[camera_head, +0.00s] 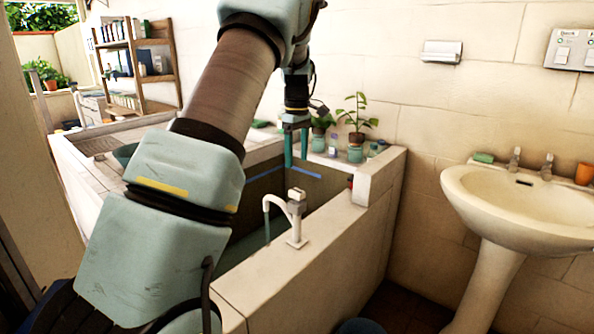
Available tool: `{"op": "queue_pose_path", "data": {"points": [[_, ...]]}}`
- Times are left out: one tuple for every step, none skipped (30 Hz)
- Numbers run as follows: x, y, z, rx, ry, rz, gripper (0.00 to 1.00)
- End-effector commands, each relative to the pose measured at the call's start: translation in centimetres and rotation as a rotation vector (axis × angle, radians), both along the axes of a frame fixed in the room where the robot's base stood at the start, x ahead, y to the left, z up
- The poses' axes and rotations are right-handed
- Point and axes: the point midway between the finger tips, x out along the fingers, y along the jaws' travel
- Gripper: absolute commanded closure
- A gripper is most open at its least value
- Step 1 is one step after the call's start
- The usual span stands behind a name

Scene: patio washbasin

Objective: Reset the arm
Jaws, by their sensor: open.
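My arm rises from the lower left and bends over at the top of the picture. My gripper (296,148) hangs pointing down over the far part of the tiled basin (325,258). Its two teal fingers are apart, with nothing seen between them. Part of the basin is hidden behind my arm.
A white tap (295,218) stands on the basin's near rim. Potted plants (356,127) and small jars stand on the back ledge, close to my gripper. A pedestal washbasin (520,205) is at the right, and a wooden shelf (160,70) stands at the back left.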

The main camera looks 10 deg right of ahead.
Motion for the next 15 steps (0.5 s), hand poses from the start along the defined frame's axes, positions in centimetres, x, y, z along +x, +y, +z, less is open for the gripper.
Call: {"op": "queue_pose_path", "data": {"points": [[0.0,0.0,0.2,0.000,-0.001,0.000,0.30],[0.0,0.0,0.3,0.000,-0.001,0.000,0.30],[0.0,0.0,0.4,0.000,-0.001,0.000,0.30],[0.0,0.0,0.4,0.000,-0.001,0.000,0.30],[0.0,0.0,0.4,0.000,-0.001,0.000,0.30],[0.0,0.0,0.4,0.000,-0.001,0.000,0.30],[0.0,0.0,0.4,0.000,-0.001,0.000,0.30],[0.0,0.0,0.4,0.000,-0.001,0.000,0.30],[0.0,0.0,0.4,0.000,-0.001,0.000,0.30],[0.0,0.0,0.4,0.000,-0.001,0.000,0.30],[0.0,0.0,0.4,-0.001,-0.001,0.000,0.30],[-0.1,0.2,0.4,-0.001,-0.001,-0.002,0.30],[-0.2,0.5,0.4,-0.001,0.000,-0.004,0.30],[-0.3,0.8,0.4,-0.004,-0.001,-0.008,0.30],[-0.6,1.5,0.3,-0.006,-0.002,-0.019,0.30]]}}
